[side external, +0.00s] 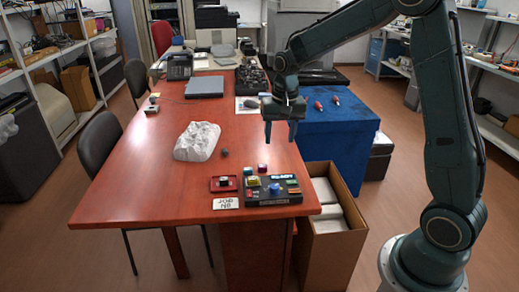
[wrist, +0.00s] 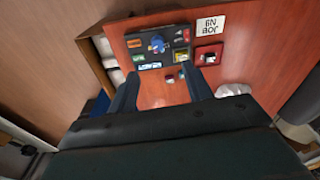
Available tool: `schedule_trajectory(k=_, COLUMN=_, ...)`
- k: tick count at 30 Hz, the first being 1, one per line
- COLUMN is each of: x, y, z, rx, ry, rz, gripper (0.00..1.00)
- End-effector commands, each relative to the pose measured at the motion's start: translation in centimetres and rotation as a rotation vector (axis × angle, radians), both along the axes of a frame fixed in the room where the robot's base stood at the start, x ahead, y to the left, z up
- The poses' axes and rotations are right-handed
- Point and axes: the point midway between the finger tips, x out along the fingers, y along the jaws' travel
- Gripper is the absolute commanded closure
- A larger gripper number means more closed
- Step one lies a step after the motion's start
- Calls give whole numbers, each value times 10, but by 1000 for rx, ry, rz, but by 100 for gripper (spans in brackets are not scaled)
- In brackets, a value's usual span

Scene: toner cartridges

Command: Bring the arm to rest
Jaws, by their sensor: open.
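My gripper (side external: 281,131) is open and empty, held in the air above the right edge of the red-brown table (side external: 130,185). Its two fingers point down, and they also show in the wrist view (wrist: 160,90). A black tray (side external: 250,201) with several coloured pieces and a blue knob (side external: 274,188) sits at the table's near end. A small red tray (side external: 217,184) lies left of it. In the wrist view the black tray (wrist: 136,55) and the red tray (wrist: 205,60) lie beyond the fingertips.
A white crumpled bag (side external: 197,141) and a small dark lump (side external: 225,153) lie mid-table. A white sign (side external: 226,203) lies by the near edge. A blue-covered stand (side external: 345,135) and an open cardboard box (side external: 325,240) stand right of the table. Chairs stand at left.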

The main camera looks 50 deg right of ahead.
Motion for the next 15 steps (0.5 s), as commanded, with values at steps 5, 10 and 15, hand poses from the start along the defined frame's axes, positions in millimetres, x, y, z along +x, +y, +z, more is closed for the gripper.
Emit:
schedule_trajectory(k=5, x=-25, y=18, z=37, rx=-17, ry=-51, rz=86, gripper=50)
schedule_trajectory(k=10, x=-52, y=33, z=64, rx=-35, ry=-94, rz=166, gripper=50)
schedule_trajectory(k=15, x=-80, y=47, z=87, rx=-53, ry=-137, rz=247, gripper=50)
